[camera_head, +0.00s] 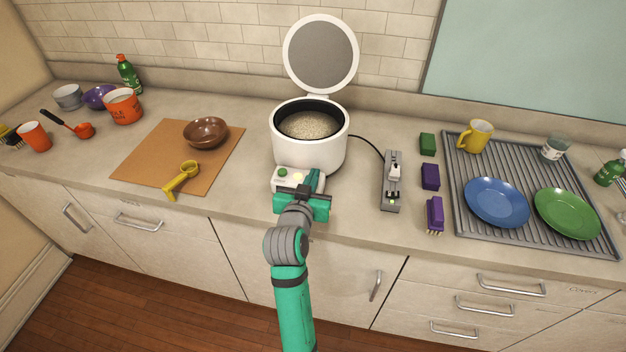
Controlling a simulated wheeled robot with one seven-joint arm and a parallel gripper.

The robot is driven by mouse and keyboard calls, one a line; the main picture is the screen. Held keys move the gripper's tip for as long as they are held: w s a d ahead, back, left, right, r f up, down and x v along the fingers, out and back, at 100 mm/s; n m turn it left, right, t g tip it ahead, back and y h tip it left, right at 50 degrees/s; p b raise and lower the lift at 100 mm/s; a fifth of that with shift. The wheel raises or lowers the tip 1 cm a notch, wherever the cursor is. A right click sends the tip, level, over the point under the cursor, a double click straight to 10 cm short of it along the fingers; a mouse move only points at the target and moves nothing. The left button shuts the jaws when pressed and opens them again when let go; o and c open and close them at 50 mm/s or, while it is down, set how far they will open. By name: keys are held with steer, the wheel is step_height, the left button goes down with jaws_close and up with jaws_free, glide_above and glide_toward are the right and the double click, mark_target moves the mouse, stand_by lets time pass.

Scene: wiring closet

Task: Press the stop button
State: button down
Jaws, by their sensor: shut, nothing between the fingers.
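A white rice cooker (309,160) stands on the counter with its lid (320,55) raised and pale grain inside. Its control panel (277,184) juts out at the lower front. A green button (283,172) shows at the panel's left, with a small pale light or button (297,176) beside it. My gripper (312,180) is shut and empty, over the right part of the panel. It hides that part, and I cannot make out a stop button there. I cannot tell whether the fingertips touch the panel.
A power strip (391,190) with the cooker's plug lies to the right. Beyond it are sponges, a purple brush (434,214) and a drying rack (466,222) with plates. At left, a brown board (140,175) bears a bowl (206,133) and a yellow squeezer (183,177).

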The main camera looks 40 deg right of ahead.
steer(key=s+a+r, duration=0.5)
steer(key=s+a, duration=0.1)
steer(key=a, duration=0.1)
steer(key=shift+s+a+r, duration=0.15)
steer(key=shift+s+r, duration=0.05)
stand_by(0.4)
stand_by(0.4)
steer(key=s+a+f+n+t+y, duration=0.2)
steer(key=s+a+f+n+y, duration=0.15)
steer(key=a+f, duration=0.55)
steer(key=s+a+f+n+t+y, duration=0.2)
steer(key=s+a+f+n+y, duration=0.15)
steer(key=a+f, duration=0.5)
steer(key=s+a+n+y, duration=0.1)
steer(key=s+a, duration=0.2)
steer(key=s, duration=0.4)
steer(key=s+a+f+n+t+y, duration=0.1)
steer(key=s+a+y, duration=0.1)
steer(key=s+a, duration=0.2)
steer(key=s+a+y, duration=0.1)
steer(key=s+a, duration=0.3)
steer(key=s, duration=0.6)
steer(key=shift+s+f+n, duration=0.25)
steer(key=shift+s+n, duration=0.1)
steer(key=shift+n, duration=0.05)
